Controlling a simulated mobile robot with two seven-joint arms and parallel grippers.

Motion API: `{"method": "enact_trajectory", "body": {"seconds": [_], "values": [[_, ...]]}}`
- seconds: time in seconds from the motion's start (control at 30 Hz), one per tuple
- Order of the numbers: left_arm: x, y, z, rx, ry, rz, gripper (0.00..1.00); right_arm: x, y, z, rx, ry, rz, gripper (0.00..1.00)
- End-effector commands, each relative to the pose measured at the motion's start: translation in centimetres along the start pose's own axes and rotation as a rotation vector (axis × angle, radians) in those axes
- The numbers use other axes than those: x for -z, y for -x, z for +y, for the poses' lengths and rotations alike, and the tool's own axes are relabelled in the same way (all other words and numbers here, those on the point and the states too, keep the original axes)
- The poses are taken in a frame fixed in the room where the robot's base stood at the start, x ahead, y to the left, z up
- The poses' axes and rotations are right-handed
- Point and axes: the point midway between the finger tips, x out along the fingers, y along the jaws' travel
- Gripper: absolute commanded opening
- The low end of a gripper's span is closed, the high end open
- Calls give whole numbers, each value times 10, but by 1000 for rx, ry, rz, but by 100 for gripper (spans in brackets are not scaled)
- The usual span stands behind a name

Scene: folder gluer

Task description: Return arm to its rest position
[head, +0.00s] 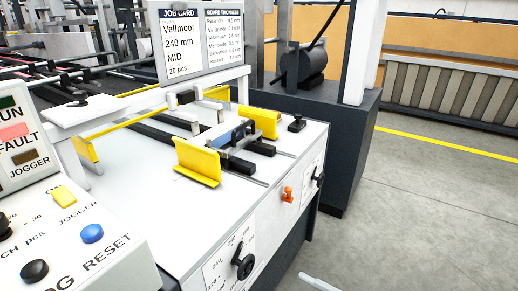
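Neither of my grippers shows clearly in the head view. A small pale rod-like piece (318,283) pokes in at the bottom edge, right of the machine; I cannot tell whether it is part of my arm. The folder gluer's white table (150,190) fills the middle. On it stand two yellow guides (198,162) (266,122) with a blue and metal block (235,135) between them. No gripper touches any of these.
A control panel (60,230) with blue, black and yellow buttons stands at the lower left. A job card board (200,42) rises at the back. Black knobs (243,262) and an orange lever (287,194) stick out from the front face. Grey floor (430,220) at the right is clear.

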Motion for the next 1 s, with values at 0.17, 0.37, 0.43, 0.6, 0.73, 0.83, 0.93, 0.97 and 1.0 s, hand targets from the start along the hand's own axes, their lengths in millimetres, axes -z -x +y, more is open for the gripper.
{"method": "enact_trajectory", "body": {"seconds": [0.17, 0.37, 0.43, 0.6, 0.73, 0.83, 0.93, 0.97, 1.0], "values": [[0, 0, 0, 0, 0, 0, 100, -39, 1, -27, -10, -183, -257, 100], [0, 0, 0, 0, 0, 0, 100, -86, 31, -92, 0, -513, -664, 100], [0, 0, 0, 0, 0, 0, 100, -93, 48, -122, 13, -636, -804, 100], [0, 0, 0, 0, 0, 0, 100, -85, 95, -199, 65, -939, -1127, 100], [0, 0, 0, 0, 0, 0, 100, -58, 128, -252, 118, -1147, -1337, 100], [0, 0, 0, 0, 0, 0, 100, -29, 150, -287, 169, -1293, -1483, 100], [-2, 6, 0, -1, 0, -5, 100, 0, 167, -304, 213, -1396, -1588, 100], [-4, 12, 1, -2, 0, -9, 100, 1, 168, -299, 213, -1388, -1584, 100], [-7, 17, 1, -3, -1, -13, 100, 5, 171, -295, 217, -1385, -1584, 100]]}}
